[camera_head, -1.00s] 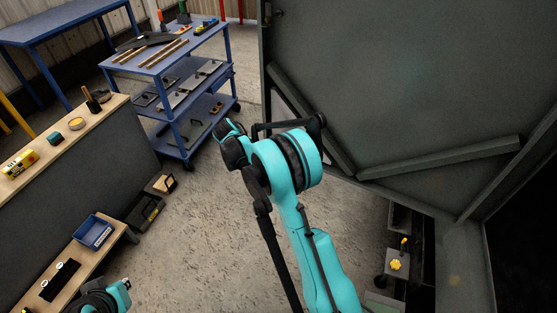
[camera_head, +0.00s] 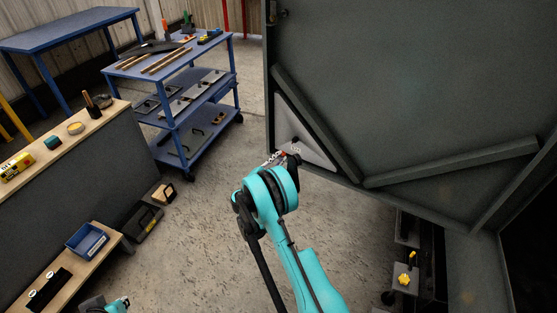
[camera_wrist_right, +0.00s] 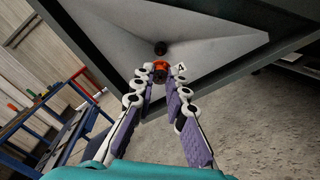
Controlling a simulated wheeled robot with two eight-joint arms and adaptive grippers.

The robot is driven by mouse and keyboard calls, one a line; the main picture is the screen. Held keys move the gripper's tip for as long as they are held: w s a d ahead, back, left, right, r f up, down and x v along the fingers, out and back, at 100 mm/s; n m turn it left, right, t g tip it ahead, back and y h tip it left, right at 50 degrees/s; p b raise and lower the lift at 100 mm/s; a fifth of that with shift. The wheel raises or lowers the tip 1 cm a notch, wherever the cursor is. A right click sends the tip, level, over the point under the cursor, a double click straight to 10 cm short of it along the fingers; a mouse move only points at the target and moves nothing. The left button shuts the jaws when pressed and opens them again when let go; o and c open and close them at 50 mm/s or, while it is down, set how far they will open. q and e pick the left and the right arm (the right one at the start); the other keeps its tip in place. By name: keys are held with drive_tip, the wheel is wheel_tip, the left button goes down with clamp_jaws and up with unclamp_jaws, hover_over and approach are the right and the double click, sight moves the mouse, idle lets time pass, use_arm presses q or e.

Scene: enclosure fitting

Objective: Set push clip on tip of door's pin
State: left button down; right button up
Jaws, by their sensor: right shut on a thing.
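The large grey-green door (camera_head: 420,90) fills the right side of the head view. Its pale triangular corner plate (camera_head: 312,150) carries a small dark pin (camera_wrist_right: 160,48), seen in the right wrist view. My right gripper (camera_head: 276,158) is close to this plate. In the right wrist view, the right gripper (camera_wrist_right: 160,72) has its fingertips closed on a small orange-red push clip (camera_wrist_right: 160,66). The clip is just below the pin in the picture; whether they touch cannot be told. Only a teal part of my left arm shows at the bottom left of the head view; its gripper is out of view.
A blue shelf cart (camera_head: 170,75) with tools stands at the back left. A wooden bench (camera_head: 65,150) and a lower shelf with a blue bin (camera_head: 87,240) are at the left. A diagonal brace (camera_head: 455,162) crosses the door. Concrete floor is clear between.

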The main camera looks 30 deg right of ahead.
drive_tip(key=shift+x, duration=2.85)
drive_tip(key=shift+x, duration=1)
drive_tip(key=o, duration=0.8)
drive_tip(key=shift+o, duration=0.2)
drive_tip(key=v, duration=1.2)
